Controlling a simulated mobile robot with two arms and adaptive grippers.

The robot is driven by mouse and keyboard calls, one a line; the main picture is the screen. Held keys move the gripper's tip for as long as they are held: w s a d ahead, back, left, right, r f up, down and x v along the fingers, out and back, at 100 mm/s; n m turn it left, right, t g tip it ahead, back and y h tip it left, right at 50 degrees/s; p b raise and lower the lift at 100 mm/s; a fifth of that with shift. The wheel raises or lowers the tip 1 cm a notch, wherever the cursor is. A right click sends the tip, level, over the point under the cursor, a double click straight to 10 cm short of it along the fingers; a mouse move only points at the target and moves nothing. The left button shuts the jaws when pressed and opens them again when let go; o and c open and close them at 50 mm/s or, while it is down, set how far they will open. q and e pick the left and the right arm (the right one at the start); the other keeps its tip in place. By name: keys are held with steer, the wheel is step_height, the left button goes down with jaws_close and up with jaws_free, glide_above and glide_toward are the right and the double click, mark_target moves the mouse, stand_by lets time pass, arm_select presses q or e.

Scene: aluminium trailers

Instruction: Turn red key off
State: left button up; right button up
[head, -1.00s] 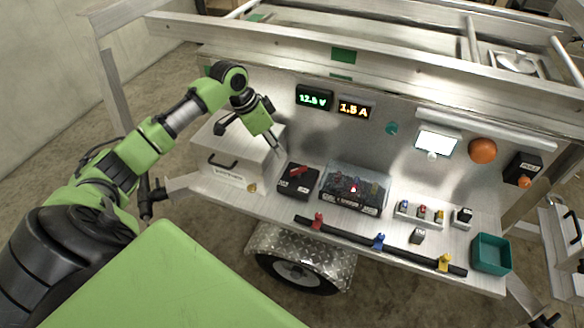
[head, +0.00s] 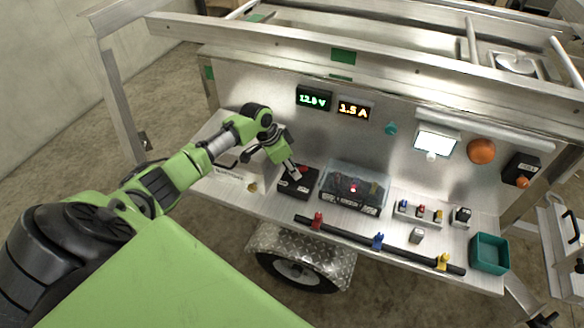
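The red key (head: 303,170) sits on top of a black switch box (head: 297,188) on the trailer's metal shelf, left of the clear-covered fuse box. My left gripper (head: 296,174) is directly over the box, pointing down, with its fingertips at the key. The fingers cover part of the key, so its exact angle is hard to read. Whether the fingers are closed on it cannot be told at this size. My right gripper is not in view.
A clear-covered box (head: 354,188) with a red light stands close right of the switch box. Lit displays read 12.8 V (head: 313,98) and 1.5 A (head: 354,109). A black rail (head: 345,235) with coloured clips runs along the front. A teal bin (head: 490,254) stands at right.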

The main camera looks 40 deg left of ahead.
arm_select(q)
steer(key=shift+c, duration=0.2)
jaws_close()
